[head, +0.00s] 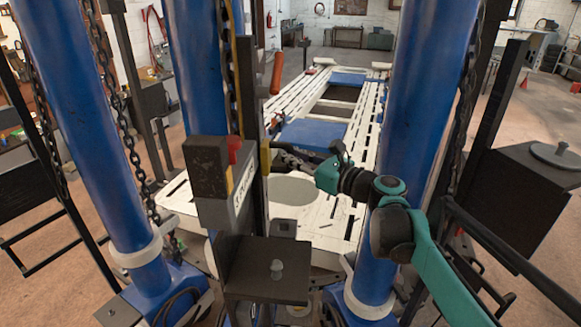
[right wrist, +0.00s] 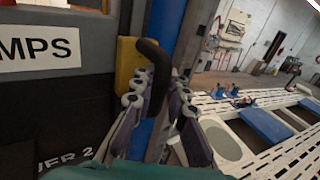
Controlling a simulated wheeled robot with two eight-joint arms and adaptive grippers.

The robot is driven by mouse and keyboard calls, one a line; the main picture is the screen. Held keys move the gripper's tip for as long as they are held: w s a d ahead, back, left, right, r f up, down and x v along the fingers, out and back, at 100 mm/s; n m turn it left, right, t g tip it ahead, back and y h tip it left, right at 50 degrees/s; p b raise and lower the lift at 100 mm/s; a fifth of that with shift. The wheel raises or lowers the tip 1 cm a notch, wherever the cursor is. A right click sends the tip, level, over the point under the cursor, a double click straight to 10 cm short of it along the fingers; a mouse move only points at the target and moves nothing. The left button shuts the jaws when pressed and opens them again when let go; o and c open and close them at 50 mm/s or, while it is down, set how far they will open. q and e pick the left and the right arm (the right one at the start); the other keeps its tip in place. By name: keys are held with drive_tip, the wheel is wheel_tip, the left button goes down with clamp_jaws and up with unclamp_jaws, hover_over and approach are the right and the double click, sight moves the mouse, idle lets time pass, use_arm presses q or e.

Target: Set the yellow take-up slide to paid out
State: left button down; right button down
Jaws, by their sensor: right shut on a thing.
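The yellow take-up slide (head: 265,157) sits on the side of a dark upright post, left of my right gripper. In the right wrist view the yellow slide (right wrist: 127,62) lies beside a dark panel, with a black handle (right wrist: 150,50) sticking out from it. My right gripper (head: 284,156) reaches in from the right, and its fingers (right wrist: 155,88) are shut around the black handle. My left gripper is in neither view.
Blue columns (head: 425,120) stand on both sides, with hanging chains (head: 128,150) near them. A dark box with a red cap (head: 234,145) stands left of the slide. Behind is a white slotted frame bench (head: 325,215) with blue pads (head: 313,134). An orange handle (head: 276,73) juts out above.

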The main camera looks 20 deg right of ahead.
wheel_tip(320, 180, up, 7)
drive_tip(key=p, duration=0.2)
drive_tip(key=shift+p, duration=0.4)
drive_tip(key=shift+w+d+r, duration=0.1)
drive_tip(key=c, duration=1.5)
unclamp_jaws()
drive_tip(key=shift+c, duration=0.2)
drive_tip(key=shift+o, duration=0.3)
drive_tip(key=v, duration=1.2)
